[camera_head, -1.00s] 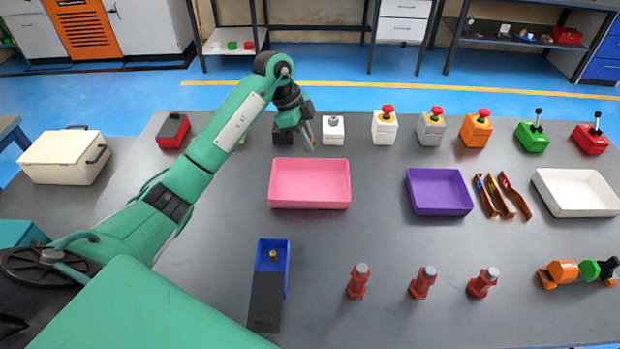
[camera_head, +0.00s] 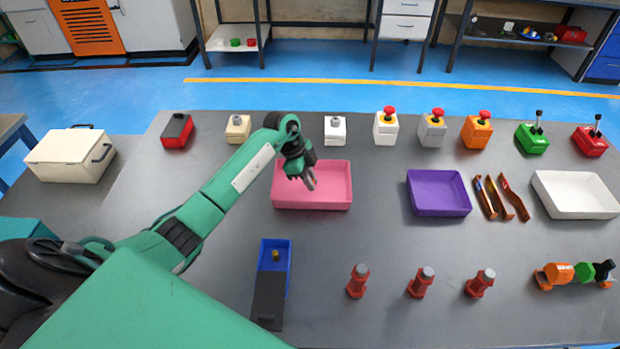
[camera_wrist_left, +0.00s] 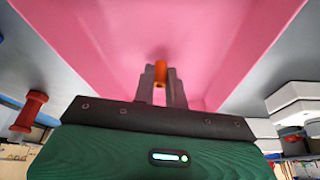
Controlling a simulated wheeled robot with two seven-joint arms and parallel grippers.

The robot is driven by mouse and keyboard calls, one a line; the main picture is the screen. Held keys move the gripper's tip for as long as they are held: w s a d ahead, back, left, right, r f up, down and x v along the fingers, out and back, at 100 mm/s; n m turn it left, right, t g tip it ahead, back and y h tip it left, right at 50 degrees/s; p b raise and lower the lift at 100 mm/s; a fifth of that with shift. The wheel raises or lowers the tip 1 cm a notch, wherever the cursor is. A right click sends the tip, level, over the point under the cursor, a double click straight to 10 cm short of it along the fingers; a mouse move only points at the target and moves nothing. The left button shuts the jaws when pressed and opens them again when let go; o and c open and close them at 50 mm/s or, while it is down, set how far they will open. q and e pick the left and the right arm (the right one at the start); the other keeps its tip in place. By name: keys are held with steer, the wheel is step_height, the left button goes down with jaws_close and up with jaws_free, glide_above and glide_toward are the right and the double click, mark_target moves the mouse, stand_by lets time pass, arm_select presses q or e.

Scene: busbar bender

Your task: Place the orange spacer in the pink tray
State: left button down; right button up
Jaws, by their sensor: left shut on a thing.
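The pink tray (camera_head: 325,199) lies on the grey table in front of my left arm, and its floor fills most of the left wrist view (camera_wrist_left: 100,50). My left gripper (camera_head: 310,184) is over the tray. In the left wrist view its fingers (camera_wrist_left: 160,82) are shut on the small orange spacer (camera_wrist_left: 160,72), which sticks out past the fingertips. Whether the spacer touches the tray floor cannot be told. The spacer is too small to make out in the head view. My right gripper is not in view.
A purple tray (camera_head: 438,205) and a white tray (camera_head: 575,208) lie to the right. A row of button and switch boxes, one with a white body (camera_head: 385,130), stands behind. Red posts (camera_head: 358,282) and a blue holder (camera_head: 275,252) stand in front, with bare table between.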

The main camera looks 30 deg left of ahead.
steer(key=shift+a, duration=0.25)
arm_select(q)
steer(key=c, duration=1.4)
jaws_free()
steer(key=shift+f, duration=0.1)
steer(key=shift+c, duration=0.2)
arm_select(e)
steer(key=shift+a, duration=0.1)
arm_select(q)
steer(key=shift+a+r, duration=0.15)
steer(key=shift+r, duration=0.2)
steer(key=b+v, duration=0.2)
steer(key=v, duration=0.9)
steer(key=shift+r+b, duration=0.3)
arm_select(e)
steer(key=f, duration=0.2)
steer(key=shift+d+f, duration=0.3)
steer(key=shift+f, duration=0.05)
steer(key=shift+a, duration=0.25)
